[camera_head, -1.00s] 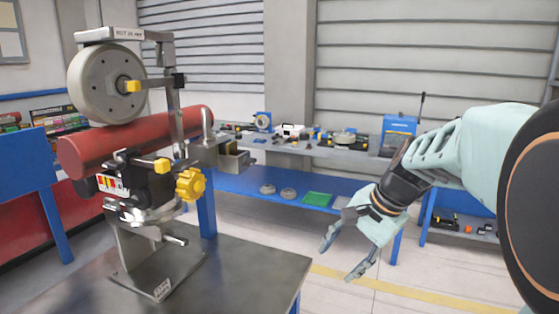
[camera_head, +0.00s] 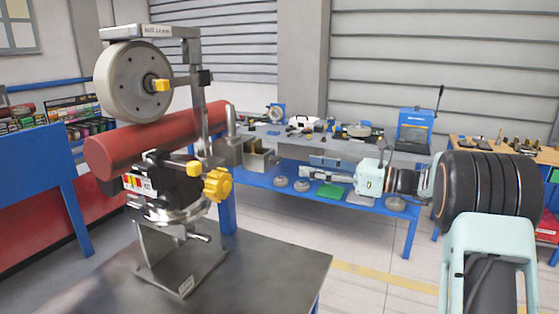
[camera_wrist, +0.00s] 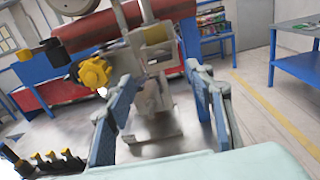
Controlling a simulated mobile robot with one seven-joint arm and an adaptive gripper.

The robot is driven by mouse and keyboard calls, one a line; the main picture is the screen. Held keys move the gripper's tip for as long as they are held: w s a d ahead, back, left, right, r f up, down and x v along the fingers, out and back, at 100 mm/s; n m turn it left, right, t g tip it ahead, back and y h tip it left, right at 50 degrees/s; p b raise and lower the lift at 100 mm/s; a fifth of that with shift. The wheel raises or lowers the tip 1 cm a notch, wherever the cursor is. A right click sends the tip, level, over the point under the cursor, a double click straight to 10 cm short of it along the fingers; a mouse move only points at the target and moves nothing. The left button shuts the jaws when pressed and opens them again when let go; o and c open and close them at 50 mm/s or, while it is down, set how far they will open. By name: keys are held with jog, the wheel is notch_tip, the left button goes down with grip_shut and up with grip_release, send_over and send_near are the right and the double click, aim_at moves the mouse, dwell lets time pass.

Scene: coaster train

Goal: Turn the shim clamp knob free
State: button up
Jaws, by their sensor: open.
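A large yellow lobed knob (camera_head: 218,184) sticks out on the right side of the clamp fixture, below the red tube (camera_head: 160,140). It also shows in the wrist view (camera_wrist: 95,73), left of my fingers. Smaller yellow knobs sit on the fixture's body (camera_head: 194,168) and at the wheel hub (camera_head: 161,85). No label shows which one is the shim clamp knob. My gripper (camera_head: 307,166) is open and empty, right of the large knob and apart from it, fingers pointing left. In the wrist view my gripper (camera_wrist: 160,76) spreads its two blue-padded fingers with the fixture's stand between and beyond them.
The fixture stands on a grey table (camera_head: 270,275) whose right part is bare. A pale wheel (camera_head: 134,83) sits above the tube. Behind is a blue bench (camera_head: 265,181) with discs and a green pad. Open floor lies right of the table.

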aim_at(279, 161)
jog(key=p+x, duration=0.1)
jog(key=x, duration=0.8)
jog(key=shift+a+f, duration=0.1)
jog(key=shift+a, duration=0.1)
jog(key=shift+c, duration=0.2)
jog(key=c, duration=1.1)
jog(key=shift+f+n+b, duration=0.15)
jog(key=shift+n+b, duration=0.25)
jog(key=shift+b, duration=0.05)
jog(key=shift+n+b, duration=8.7)
jog(key=shift+b, duration=0.5)
